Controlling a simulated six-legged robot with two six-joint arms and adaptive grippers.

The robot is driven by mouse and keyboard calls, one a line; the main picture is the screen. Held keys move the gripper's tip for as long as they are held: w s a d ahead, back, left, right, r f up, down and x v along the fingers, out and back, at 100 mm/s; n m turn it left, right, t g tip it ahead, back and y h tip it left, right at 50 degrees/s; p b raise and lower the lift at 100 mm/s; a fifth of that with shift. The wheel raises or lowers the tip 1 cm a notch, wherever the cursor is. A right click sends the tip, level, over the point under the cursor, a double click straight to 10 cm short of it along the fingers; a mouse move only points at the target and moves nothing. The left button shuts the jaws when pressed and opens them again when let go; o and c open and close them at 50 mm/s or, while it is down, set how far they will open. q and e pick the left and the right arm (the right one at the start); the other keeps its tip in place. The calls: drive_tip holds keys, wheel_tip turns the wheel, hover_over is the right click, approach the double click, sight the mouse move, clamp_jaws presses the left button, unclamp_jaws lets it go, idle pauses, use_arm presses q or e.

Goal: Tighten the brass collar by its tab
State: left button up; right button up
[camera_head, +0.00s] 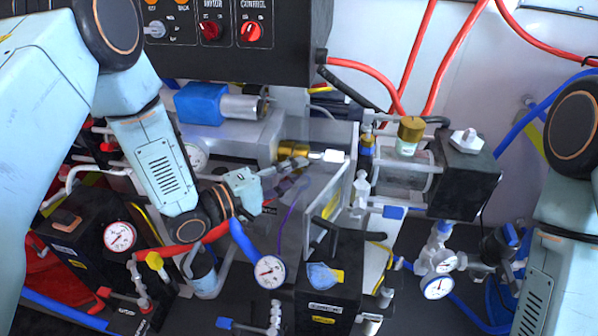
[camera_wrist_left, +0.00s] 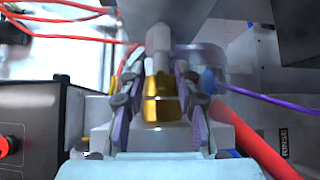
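The brass collar (camera_head: 293,150) sits on a horizontal grey fitting in the middle of the head view, with a pale rod running from it to the right. In the left wrist view the brass collar (camera_wrist_left: 162,100) lies between the fingers, with a grey cylinder beyond it. My left gripper (camera_head: 290,178) is just below and in front of the collar. In the wrist view my left gripper (camera_wrist_left: 158,85) has its fingers apart on both sides of the brass; contact is not clear. I cannot make out the tab. My right gripper is out of view; only its arm shows at the right.
A dark control box (camera_head: 215,40) hangs above. A blue and silver cylinder (camera_head: 220,104) lies behind the collar. A brass-capped valve (camera_head: 410,132) and a black box (camera_head: 465,180) are to the right. Gauges (camera_head: 269,271) and a red hose (camera_wrist_left: 250,140) crowd the area below.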

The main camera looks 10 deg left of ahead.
use_arm(q)
drive_tip(key=shift+x, duration=1.05)
drive_tip(key=shift+s+a+f, duration=0.1)
drive_tip(key=shift+a, duration=0.1)
drive_tip(key=shift+c, duration=0.9)
clamp_jaws()
